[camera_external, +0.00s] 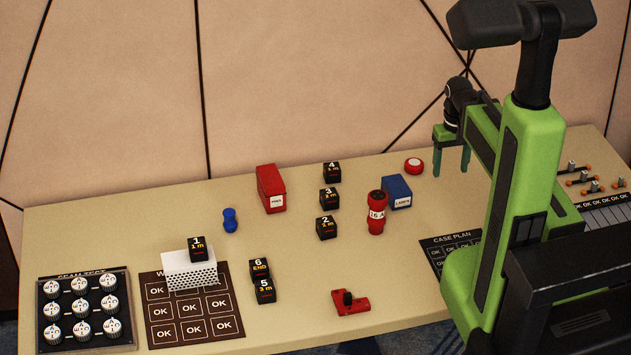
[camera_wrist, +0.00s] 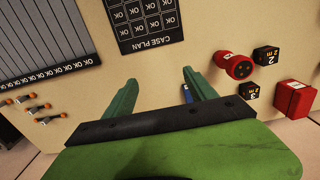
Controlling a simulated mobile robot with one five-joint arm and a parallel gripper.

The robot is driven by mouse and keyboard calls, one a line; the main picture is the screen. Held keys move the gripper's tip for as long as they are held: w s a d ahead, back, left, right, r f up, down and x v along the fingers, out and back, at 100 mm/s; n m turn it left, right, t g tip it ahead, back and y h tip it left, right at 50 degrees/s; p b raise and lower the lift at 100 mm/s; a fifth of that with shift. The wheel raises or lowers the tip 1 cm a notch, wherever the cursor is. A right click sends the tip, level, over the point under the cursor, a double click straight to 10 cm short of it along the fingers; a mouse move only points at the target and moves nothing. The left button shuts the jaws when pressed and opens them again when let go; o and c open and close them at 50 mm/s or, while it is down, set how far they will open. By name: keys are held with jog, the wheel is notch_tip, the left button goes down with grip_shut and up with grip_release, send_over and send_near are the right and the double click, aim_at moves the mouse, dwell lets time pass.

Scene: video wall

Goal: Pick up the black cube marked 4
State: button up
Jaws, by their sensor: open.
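The black cube marked 4 (camera_external: 332,173) sits on the table at the back of a row of black cubes, behind the cube marked 3 (camera_external: 329,198) and the cube marked 2 (camera_external: 326,228). In the wrist view, cubes 3 (camera_wrist: 247,92) and 2 (camera_wrist: 266,56) show at the right; I cannot make out cube 4 there. My gripper (camera_external: 451,164) is open and empty, above the table at the back right, well to the right of cube 4. Its two green fingers (camera_wrist: 160,84) are spread apart in the wrist view.
A red box (camera_external: 271,190) stands left of cube 4. A red cylinder (camera_external: 376,214) and a blue box (camera_external: 397,192) stand between the cubes and my gripper's side. A red-white button (camera_external: 413,167) lies near my gripper.

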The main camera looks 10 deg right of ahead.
jog(key=shift+o, duration=0.4)
jog(key=w+a+n, duration=0.2)
jog(key=w+n, duration=0.6)
jog(key=w, duration=0.2)
jog(key=n+y+b, duration=0.2)
jog(key=n+b, duration=0.1)
jog(key=n, duration=0.6)
send_over(332, 167)
jog(key=d, duration=0.2)
notch_tip(332, 167, down, 3)
jog(key=f+b, duration=0.5)
jog(key=b, duration=0.1)
jog(key=a+f+b, duration=0.1)
jog(key=f+b, duration=0.4)
jog(key=f, duration=0.1)
jog(key=a+f+b, duration=0.1)
jog(key=f+b, duration=0.5)
jog(key=shift+w+f+b, duration=0.1)
jog(key=shift+f+b, duration=0.05)
jog(key=shift+b, duration=0.15)
jog(key=c, duration=1.5)
